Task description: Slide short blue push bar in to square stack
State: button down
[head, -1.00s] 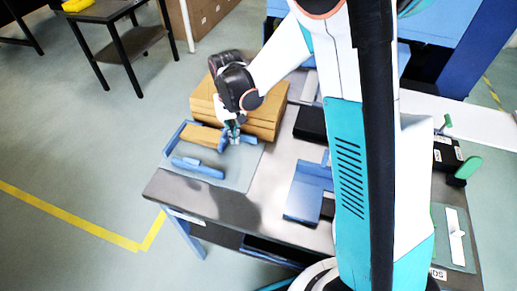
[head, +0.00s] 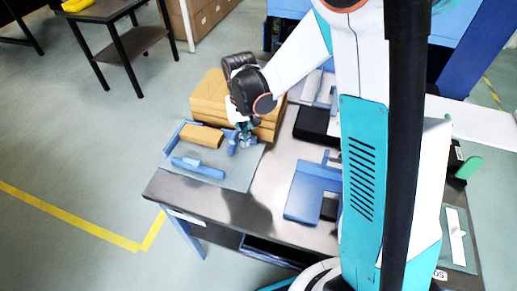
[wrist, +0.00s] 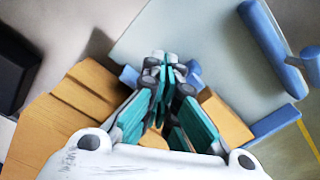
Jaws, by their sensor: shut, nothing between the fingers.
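The short blue push bar (head: 232,145) stands on the grey mat just right of the small brown stack (head: 201,136), with a narrow gap apparent between them. My gripper (head: 246,138) is shut and empty, low over the mat at the bar's right side. In the wrist view, my closed fingertips (wrist: 165,65) hide part of the bar; blue pieces show on both sides of them. The small stack (wrist: 225,116) shows to the right of the fingers. The longer blue push bar (head: 198,168) lies at the mat's front side, apart from the stack.
A blue corner fence (head: 174,136) borders the small stack's left and back sides. A large brown stack (head: 212,98) stands close behind my gripper. A blue angled piece (head: 305,190) and a black box (head: 312,124) are to the right. The mat's front right is clear.

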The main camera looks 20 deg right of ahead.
jog(key=shift+s+d, duration=0.7)
jog(key=shift+d, duration=0.25)
jog(key=shift+s+d, duration=0.7)
jog(key=shift+d, duration=0.25)
jog(key=shift+s+d, duration=0.7)
jog(key=shift+d, duration=0.25)
notch_tip(320, 180, up, 7)
jog(key=p, duration=0.4)
jog(key=shift+p, duration=0.35)
jog(key=s+r+n+t, duration=0.1)
jog(key=s+r+t, duration=0.6)
jog(key=s+r, duration=0.8)
jog(key=shift+r, duration=0.7)
